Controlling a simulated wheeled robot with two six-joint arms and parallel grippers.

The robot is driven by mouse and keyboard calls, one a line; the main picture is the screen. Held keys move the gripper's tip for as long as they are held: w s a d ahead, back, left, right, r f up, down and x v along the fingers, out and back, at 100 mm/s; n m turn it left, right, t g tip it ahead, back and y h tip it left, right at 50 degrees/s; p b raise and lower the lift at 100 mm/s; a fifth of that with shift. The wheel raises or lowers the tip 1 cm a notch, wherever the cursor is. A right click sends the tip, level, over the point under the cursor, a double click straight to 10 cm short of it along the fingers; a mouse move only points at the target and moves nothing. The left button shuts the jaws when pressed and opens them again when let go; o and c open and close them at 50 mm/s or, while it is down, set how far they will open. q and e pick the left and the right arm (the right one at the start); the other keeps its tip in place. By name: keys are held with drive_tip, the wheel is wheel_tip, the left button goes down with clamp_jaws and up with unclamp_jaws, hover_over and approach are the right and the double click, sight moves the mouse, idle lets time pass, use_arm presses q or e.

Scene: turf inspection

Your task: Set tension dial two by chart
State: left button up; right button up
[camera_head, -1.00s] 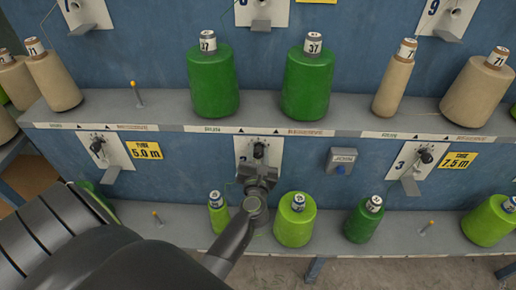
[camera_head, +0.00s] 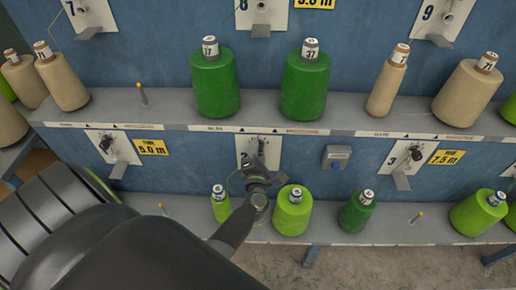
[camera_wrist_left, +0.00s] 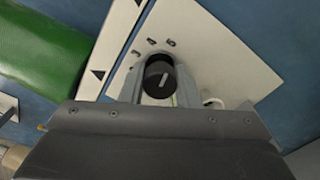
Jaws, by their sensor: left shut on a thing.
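Dial two is a black knob (camera_wrist_left: 158,80) on a white plate (camera_head: 243,148) marked 2, in the middle of the blue panel. My left gripper (camera_head: 258,166) is at this plate, shut on the knob. In the left wrist view its grey fingers (camera_wrist_left: 160,88) lie on either side of the knob. The plate's lower part is hidden by my gripper. No chart can be made out. My right gripper is not in view.
Dial three (camera_head: 416,153) is to the right, and another dial (camera_head: 106,143) is to the left. Green spools (camera_head: 293,212) stand close below my gripper; dark green ones (camera_head: 213,85) stand on the upper shelf.

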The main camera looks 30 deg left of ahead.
use_arm(q)
drive_tip(key=shift+m, duration=0.5)
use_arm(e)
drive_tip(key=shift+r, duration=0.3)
use_arm(q)
drive_tip(key=o, duration=1)
